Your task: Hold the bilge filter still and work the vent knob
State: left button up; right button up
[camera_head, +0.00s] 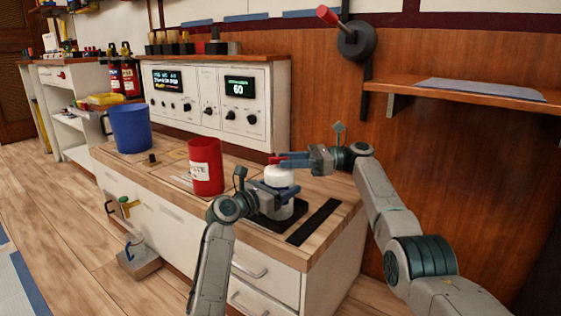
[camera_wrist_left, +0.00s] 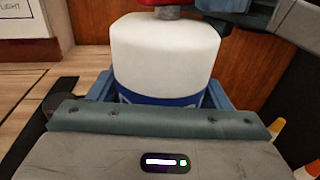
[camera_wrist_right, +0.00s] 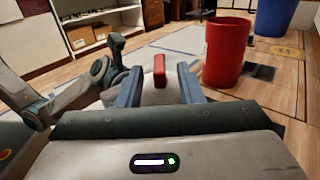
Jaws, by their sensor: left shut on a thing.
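The bilge filter (camera_head: 279,178) is a white upright cylinder with a blue band, standing on a dark base at the bench's near end. It fills the middle of the left wrist view (camera_wrist_left: 165,55). My left gripper (camera_head: 277,189) is shut on its body, a blue finger on each side. The red vent knob (camera_wrist_right: 159,70) sits on a short grey stem on top of the filter. My right gripper (camera_wrist_right: 160,85) is open, with its fingers either side of the knob and gaps showing. In the head view, the right gripper (camera_head: 286,161) is level with the filter's top.
A red bin (camera_head: 206,168) stands just left of the filter, and a blue bucket (camera_head: 131,128) is farther left. A black strip (camera_head: 313,222) lies at the bench's right end. A control panel (camera_head: 215,100) stands behind. A wooden shelf (camera_head: 460,93) juts out at right.

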jog(key=d, duration=0.9)
jog(key=shift+w, duration=0.35)
